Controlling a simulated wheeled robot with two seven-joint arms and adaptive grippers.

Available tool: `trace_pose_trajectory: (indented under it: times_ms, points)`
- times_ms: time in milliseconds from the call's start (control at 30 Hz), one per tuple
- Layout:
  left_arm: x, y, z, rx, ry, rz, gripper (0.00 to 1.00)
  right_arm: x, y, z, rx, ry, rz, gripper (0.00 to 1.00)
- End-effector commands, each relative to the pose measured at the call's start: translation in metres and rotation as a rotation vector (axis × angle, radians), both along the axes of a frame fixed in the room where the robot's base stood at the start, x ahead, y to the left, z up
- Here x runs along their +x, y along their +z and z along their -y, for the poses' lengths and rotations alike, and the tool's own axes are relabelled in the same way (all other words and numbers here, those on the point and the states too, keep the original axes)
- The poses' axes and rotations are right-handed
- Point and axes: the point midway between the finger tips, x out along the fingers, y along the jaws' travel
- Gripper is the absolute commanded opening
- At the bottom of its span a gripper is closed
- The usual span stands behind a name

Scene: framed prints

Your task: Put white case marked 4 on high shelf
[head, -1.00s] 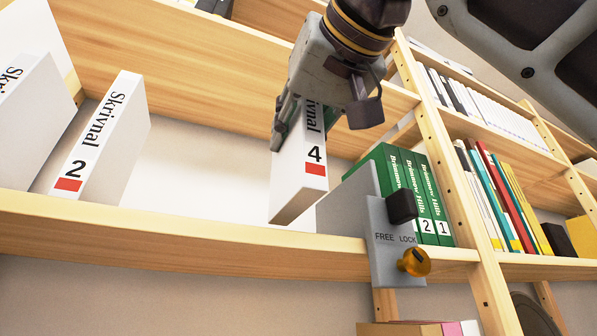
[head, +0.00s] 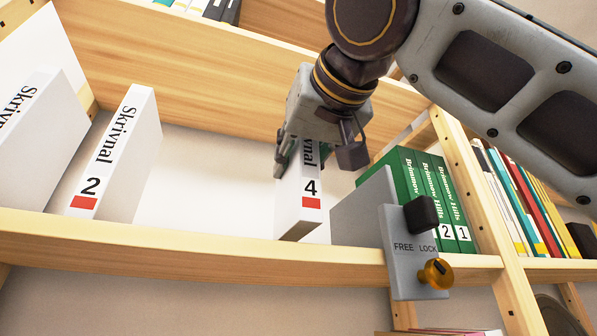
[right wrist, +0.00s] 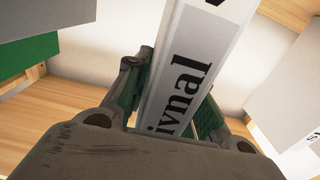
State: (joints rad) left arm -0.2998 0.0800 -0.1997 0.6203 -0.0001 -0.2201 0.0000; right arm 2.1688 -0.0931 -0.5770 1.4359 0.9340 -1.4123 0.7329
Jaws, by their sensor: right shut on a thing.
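The white case marked 4 (head: 299,212) is upright over the high shelf (head: 200,251), its spine with the red square facing me. Its lower end is at the shelf's front edge; I cannot tell whether it touches the board. My right gripper (head: 301,160) is shut on its upper part, which hides some of the lettering. In the right wrist view the case (right wrist: 190,80) stands between the two green-padded fingers. The white case marked 2 (head: 118,155) stands to the left with a gap between. My left gripper is not in view.
A grey metal stop marked FREE LOCK (head: 402,252), with a black block and orange knob, is clamped at the shelf edge right of the case. Green books (head: 428,195) stand behind it. Another white case (head: 38,140) stands far left. A wooden board (head: 200,65) is above.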

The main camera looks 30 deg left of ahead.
Motion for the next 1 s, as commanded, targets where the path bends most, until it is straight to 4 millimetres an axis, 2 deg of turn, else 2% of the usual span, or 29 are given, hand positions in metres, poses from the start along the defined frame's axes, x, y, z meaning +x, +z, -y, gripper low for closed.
trace_pose_trajectory:
  times_ms: [933,1000]
  points:
    - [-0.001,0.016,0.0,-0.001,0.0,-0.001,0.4,0.03,-0.002,-0.035,-0.001,0.0,-0.001,0.0]
    - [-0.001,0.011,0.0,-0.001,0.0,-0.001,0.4,0.03,-0.006,-0.035,0.0,0.0,0.0,0.0]
